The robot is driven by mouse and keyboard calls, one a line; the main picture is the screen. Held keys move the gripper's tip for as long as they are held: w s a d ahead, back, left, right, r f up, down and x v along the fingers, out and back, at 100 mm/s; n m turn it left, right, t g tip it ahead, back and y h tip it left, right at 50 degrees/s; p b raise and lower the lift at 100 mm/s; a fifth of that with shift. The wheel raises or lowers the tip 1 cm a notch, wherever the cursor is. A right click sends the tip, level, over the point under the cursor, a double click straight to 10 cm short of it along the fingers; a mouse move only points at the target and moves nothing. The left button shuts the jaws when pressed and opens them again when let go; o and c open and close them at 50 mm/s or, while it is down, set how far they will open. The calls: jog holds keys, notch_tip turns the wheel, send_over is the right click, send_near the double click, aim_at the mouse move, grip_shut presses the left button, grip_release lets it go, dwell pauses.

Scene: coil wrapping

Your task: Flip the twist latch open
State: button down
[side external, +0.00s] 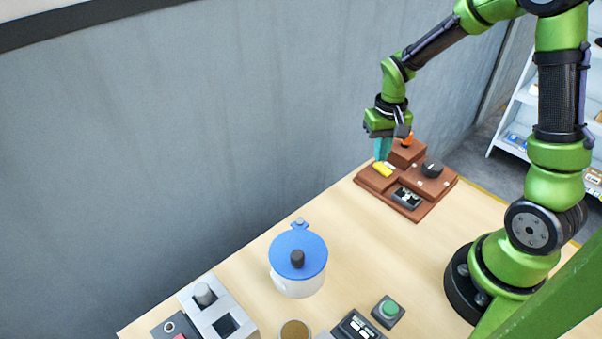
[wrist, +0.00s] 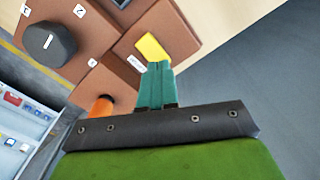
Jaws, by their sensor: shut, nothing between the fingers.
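A brown wooden board (side external: 422,211) with stepped blocks lies at the far end of the table. On it are a yellow piece (side external: 384,170), a black round knob (side external: 432,168), an orange part (side external: 407,141) and a dark plate (side external: 407,198). Which of these is the twist latch I cannot tell for sure. My gripper (side external: 382,158) points down over the board with its teal fingers together and empty. In the wrist view the fingertips (wrist: 159,66) are right at the yellow piece (wrist: 151,48); whether they touch it I cannot tell. The black knob (wrist: 48,44) and orange part (wrist: 102,107) also show there.
A white pot with a blue lid (side external: 298,254) stands mid-table. A grey switch box (side external: 218,308), a green button (side external: 388,309) and a dark panel (side external: 357,326) sit near the front. A grey wall (side external: 200,130) runs behind the table. Bare tabletop lies between pot and board.

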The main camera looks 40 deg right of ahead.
jog(key=shift+f, duration=0.9)
jog(key=shift+r, duration=3.55)
jog(key=s+a+r+n+t+y, duration=0.2)
jog(key=s+a+r+t, duration=0.5)
jog(key=s+a+r, duration=0.3)
notch_tip(320, 180, up, 3)
jog(key=shift+s+a+r, duration=0.1)
jog(key=shift+s+a, duration=0.2)
jog(key=shift+a, duration=0.85)
